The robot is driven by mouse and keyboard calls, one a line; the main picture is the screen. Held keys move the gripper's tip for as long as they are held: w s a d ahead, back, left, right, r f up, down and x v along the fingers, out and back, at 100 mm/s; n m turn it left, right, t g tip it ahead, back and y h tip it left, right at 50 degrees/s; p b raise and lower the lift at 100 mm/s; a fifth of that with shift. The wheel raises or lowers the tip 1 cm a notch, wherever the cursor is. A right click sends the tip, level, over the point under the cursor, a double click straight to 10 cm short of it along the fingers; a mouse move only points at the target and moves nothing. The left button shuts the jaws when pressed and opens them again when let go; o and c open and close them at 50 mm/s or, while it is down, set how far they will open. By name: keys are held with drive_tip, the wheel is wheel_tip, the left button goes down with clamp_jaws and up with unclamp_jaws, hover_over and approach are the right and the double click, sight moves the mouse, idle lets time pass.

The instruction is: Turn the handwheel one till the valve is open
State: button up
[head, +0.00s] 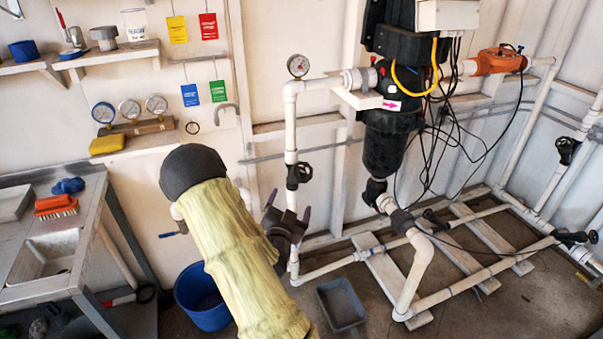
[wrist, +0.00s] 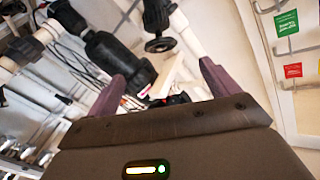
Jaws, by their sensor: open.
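A black handwheel valve (head: 299,174) sits on the white vertical pipe left of the black reactor body. No label shows which handwheel is number one; this is the one nearest my gripper. My gripper (head: 288,210) is just below and in front of it in the head view, with its fingers spread and empty. In the wrist view, a black handwheel (wrist: 161,44) stands ahead, between and beyond the open purple-grey fingers of my gripper (wrist: 163,82), apart from them. Whether the valve is open cannot be told.
More black valves sit at the right (head: 567,149) and low right (head: 572,237). The black reactor (head: 385,140) has loose cables beside it. A blue bucket (head: 203,297) and grey tray (head: 341,304) are on the floor. A metal workbench (head: 45,245) stands left.

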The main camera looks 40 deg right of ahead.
sight(302, 171)
drive_tip(key=x, duration=1.5)
drive_tip(key=shift+w+d, duration=0.15)
drive_tip(key=shift+d, duration=0.15)
drive_tip(key=shift+c, duration=0.5)
drive_tip(key=c, duration=0.8)
drive_tip(key=shift+f+n+t, duration=0.15)
drive_tip(key=shift+n+t, duration=0.15)
drive_tip(key=shift+n+b, duration=0.3)
drive_tip(key=shift+b, duration=0.25)
drive_tip(key=n+t+y+b, duration=0.2)
drive_tip(key=n+t, duration=0.1)
drive_tip(key=shift+f+n+b, duration=0.15)
drive_tip(key=shift+n+b, duration=0.15)
drive_tip(key=shift+b, duration=0.1)
drive_tip(key=n+t+y+b, duration=0.1)
drive_tip(key=n+t+y, duration=0.1)
drive_tip(key=n, duration=0.1)
drive_tip(key=n+t+y+b, duration=0.1)
drive_tip(key=n+y+b, duration=0.1)
drive_tip(key=n+y, duration=0.1)
drive_tip(key=shift+r+n+t, duration=0.2)
drive_tip(key=shift+n+t, duration=0.2)
drive_tip(key=shift+n, duration=0.1)
